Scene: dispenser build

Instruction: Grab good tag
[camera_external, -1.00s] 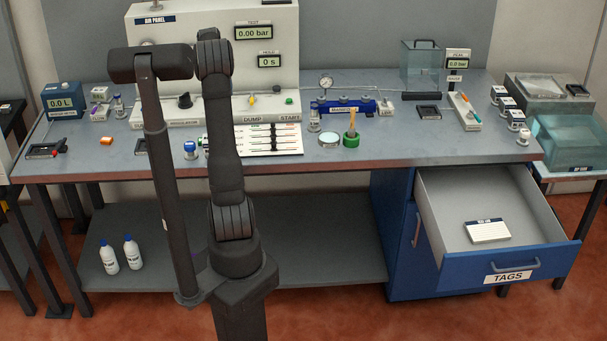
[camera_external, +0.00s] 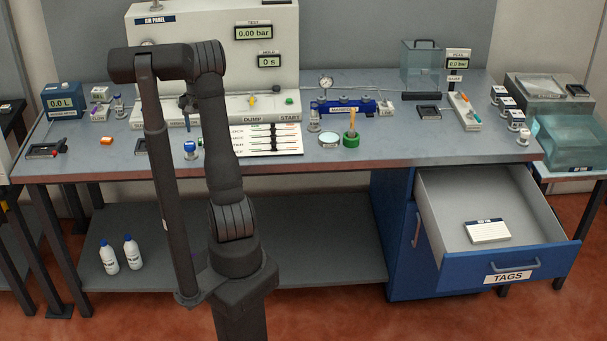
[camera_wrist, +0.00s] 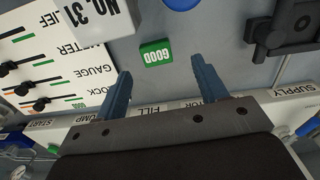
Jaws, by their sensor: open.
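The good tag (camera_wrist: 156,51) is a small green rectangle with white GOOD lettering, upside down in the wrist view. It lies on the grey bench top. In the external view my gripper (camera_external: 187,103) shows partly beside my arm, in front of the air panel (camera_external: 180,55).
In the wrist view, a white NO. 31 block (camera_wrist: 84,18) stands left of the tag, and a black fixture (camera_wrist: 283,30) is at the right. A slider board (camera_wrist: 45,72) lies further left.

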